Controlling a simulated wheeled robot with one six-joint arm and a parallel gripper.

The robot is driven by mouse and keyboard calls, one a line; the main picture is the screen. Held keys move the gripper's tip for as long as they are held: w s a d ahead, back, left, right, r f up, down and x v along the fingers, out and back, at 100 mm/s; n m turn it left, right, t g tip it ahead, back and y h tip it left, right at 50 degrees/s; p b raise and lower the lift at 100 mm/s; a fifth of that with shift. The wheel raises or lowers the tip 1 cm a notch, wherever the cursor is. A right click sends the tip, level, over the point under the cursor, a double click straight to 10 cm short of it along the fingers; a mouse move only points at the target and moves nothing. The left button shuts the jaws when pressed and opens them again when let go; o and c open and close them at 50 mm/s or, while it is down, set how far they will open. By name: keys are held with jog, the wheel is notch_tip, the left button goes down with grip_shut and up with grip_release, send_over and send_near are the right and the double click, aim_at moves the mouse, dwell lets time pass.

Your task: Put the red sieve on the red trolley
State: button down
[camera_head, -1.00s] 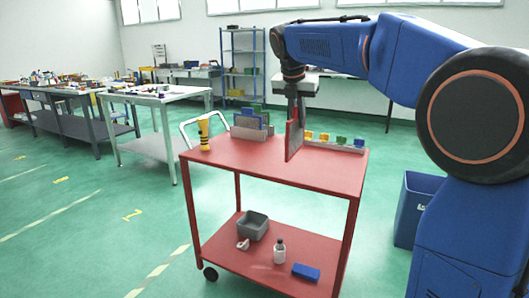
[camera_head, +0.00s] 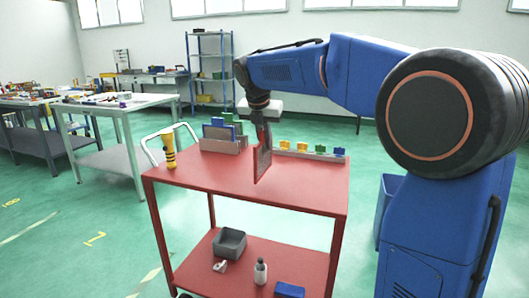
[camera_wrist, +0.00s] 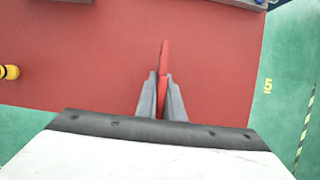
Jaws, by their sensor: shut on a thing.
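The red sieve (camera_head: 263,161) is a thin, flat red piece held upright, edge-on in the wrist view (camera_wrist: 165,58). My gripper (camera_head: 264,132) is shut on its upper part; in the wrist view both grey fingers (camera_wrist: 162,82) press on it from either side. The red trolley (camera_head: 205,178) has a top shelf and a lower shelf. The sieve is over the middle of the top shelf, which fills most of the wrist view (camera_wrist: 90,75). I cannot tell whether its lower edge touches the surface.
A yellow-and-black tool (camera_head: 169,152) stands at the top's left. A grey holder (camera_head: 222,146) with coloured pieces and a rail (camera_head: 310,154) with coloured clips line the back. The lower shelf holds a grey bin (camera_head: 229,243), a bottle (camera_head: 260,271) and a blue block (camera_head: 289,290). The front top is clear.

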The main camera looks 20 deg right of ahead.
aim_at(265, 150)
jog(key=shift+f, duration=1.75)
jog(key=c, duration=1.9)
grip_release()
jog(key=shift+f, duration=0.1)
jog(key=v, duration=1.2)
jog(key=shift+d, duration=0.1)
